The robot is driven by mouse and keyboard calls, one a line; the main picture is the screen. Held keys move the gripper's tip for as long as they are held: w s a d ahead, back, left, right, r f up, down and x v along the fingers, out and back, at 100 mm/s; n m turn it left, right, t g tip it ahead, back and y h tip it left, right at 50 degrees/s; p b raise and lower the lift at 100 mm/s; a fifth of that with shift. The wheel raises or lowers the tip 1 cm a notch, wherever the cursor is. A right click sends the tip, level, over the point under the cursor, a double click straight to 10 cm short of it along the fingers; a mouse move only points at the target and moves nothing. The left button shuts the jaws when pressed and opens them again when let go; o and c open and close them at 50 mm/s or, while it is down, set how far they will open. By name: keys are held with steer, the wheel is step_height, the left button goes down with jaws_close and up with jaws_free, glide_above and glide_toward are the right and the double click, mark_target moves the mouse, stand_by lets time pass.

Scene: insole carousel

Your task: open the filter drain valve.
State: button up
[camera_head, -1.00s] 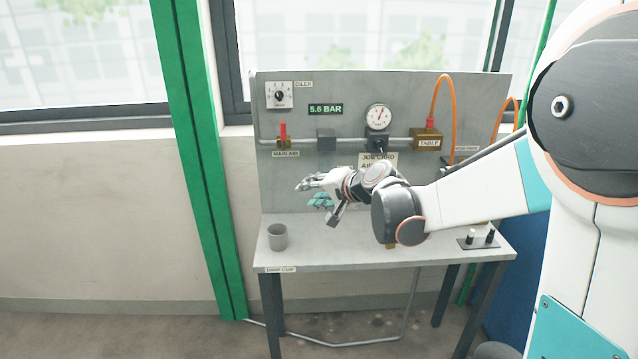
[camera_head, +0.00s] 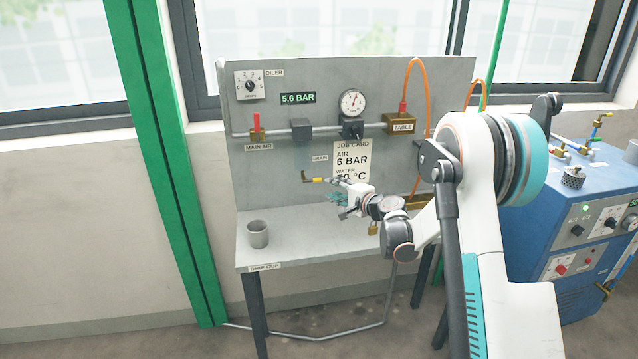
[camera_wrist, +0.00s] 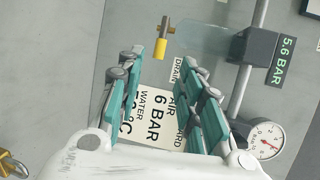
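The drain valve, with its yellow handle (camera_head: 316,180) and brass body, sits beside the DRAIN label on the grey panel. In the wrist view its yellow handle (camera_wrist: 160,48) shows ahead of my fingertips, beside the clear filter bowl (camera_wrist: 202,40). The handle looks in line with the brass body. My gripper (camera_head: 338,190) is just right of the valve in the head view. In the wrist view my gripper (camera_wrist: 160,75) has its teal-padded fingers spread with nothing between them. The exact gap to the handle cannot be told.
A grey drip cup (camera_head: 257,234) stands at the bench's left (camera_head: 300,248). The job card (camera_head: 352,160) is on the panel behind my gripper. The pressure gauge (camera_head: 353,102) and red main air valve (camera_head: 256,126) are above. A blue machine (camera_head: 560,225) stands at right.

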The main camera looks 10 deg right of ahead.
mark_target(318, 181)
steer(key=b+x, duration=0.3)
steer(key=x, duration=0.8)
steer(key=shift+w+a+f, duration=0.15)
steer(key=shift+w, duration=0.1)
jaws_close()
